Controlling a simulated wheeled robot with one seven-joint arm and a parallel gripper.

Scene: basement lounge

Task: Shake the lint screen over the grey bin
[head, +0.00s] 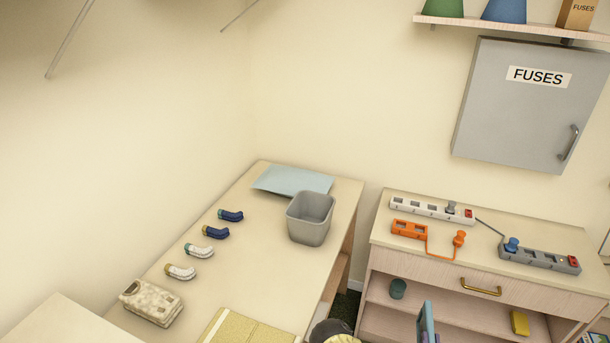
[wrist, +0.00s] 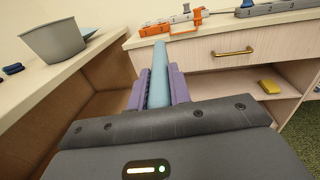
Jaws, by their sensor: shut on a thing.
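The grey bin (head: 309,222) stands open and upright at the right edge of the left table. It also shows at the upper left of the wrist view (wrist: 55,42). My gripper (wrist: 160,80) has its purple fingers shut on a slim blue-teal piece (wrist: 160,62), seen edge-on, which looks like the lint screen. In the head view the blue-teal screen (head: 427,322) stands upright at the bottom edge, in front of the cabinet and well to the lower right of the bin. Any lint on it is too small to tell.
The cabinet top (head: 385,225) holds power strips (head: 430,210). A grey fuse box (head: 525,110) hangs above.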

